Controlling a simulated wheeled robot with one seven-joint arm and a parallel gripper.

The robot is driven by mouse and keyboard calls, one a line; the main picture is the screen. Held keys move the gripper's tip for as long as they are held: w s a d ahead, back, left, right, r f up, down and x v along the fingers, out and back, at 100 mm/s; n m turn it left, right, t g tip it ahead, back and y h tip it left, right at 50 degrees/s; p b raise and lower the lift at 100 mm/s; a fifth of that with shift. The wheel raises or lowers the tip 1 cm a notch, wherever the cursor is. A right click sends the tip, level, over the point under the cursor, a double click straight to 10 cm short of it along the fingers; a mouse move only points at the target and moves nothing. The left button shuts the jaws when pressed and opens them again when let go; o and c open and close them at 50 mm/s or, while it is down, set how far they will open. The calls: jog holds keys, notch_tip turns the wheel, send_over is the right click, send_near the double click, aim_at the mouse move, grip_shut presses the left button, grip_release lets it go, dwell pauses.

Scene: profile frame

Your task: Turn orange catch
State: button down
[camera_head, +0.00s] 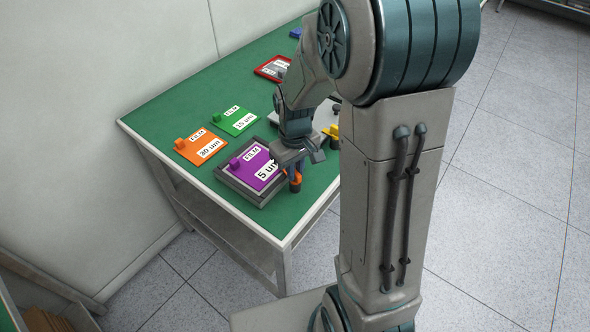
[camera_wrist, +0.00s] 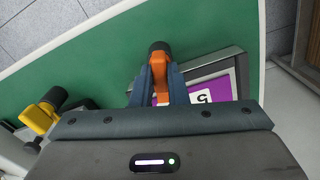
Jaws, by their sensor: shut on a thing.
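The orange catch (camera_head: 297,177) is at the right side of a dark grey frame (camera_head: 233,187) that holds a purple film plate (camera_head: 267,172) marked "5 um". My gripper (camera_head: 293,167) is over the catch, its fingers pointing down. In the wrist view the orange catch (camera_wrist: 158,66) with its dark round end lies between the two fingers of my gripper (camera_wrist: 158,82), which are shut on it. The purple plate (camera_wrist: 205,94) and the grey frame (camera_wrist: 228,62) show just right of the fingers there. Part of the frame is hidden behind my gripper.
An orange "30 um" plate (camera_head: 200,147) and a green "15 um" plate (camera_head: 235,121) lie on the green table (camera_head: 193,90). A yellow catch (camera_head: 331,132) is right of my gripper. The table's near corner is clear.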

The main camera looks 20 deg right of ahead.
jog(key=shift+n, duration=1.6)
jog(key=c, duration=1.4)
grip_release()
jog(key=shift+c, duration=0.2)
jog(key=shift+r, duration=0.15)
notch_tip(320, 180, up, 14)
jog(key=s+m+t+p, duration=0.1)
jog(key=s+m+t, duration=0.1)
jog(key=s+m, duration=0.5)
jog(key=s, duration=0.6)
jog(key=shift+s+t, duration=0.3)
jog(key=shift+t, duration=0.1)
